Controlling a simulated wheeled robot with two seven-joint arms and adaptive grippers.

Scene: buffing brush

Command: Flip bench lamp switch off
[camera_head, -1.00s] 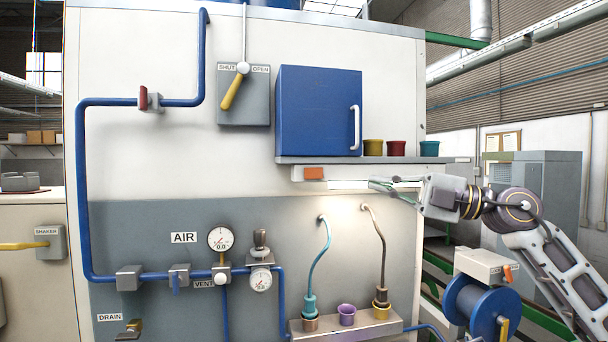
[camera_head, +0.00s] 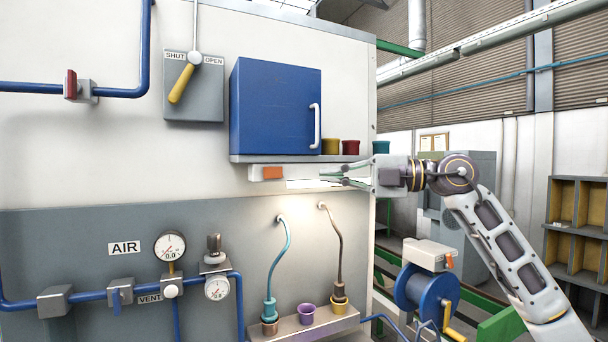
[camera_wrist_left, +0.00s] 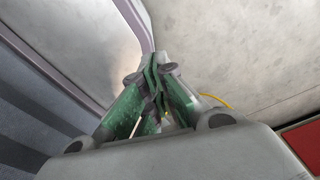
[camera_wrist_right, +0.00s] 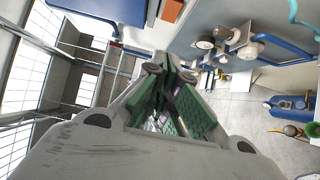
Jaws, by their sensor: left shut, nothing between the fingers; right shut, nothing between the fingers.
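The bench lamp (camera_head: 312,184) is a lit strip under the shelf, with a pale housing at its left end. An orange switch (camera_head: 272,173) sits on that housing. My right gripper (camera_head: 324,175) is shut and empty, its fingers pointing left along the lamp, a short gap to the right of the switch. The right wrist view shows its green-padded fingers (camera_wrist_right: 168,68) together and an orange piece (camera_wrist_right: 172,10), likely the switch, at the top. My left gripper (camera_wrist_left: 153,66) shows only in its own wrist view, shut and empty near a pale surface.
A blue cabinet (camera_head: 275,105) and several small cups stand on the shelf (camera_head: 300,158) just above. Below are two curved hoses on a ledge (camera_head: 310,324). A blue reel (camera_head: 428,292) with an orange-switched box (camera_head: 428,254) stands lower right.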

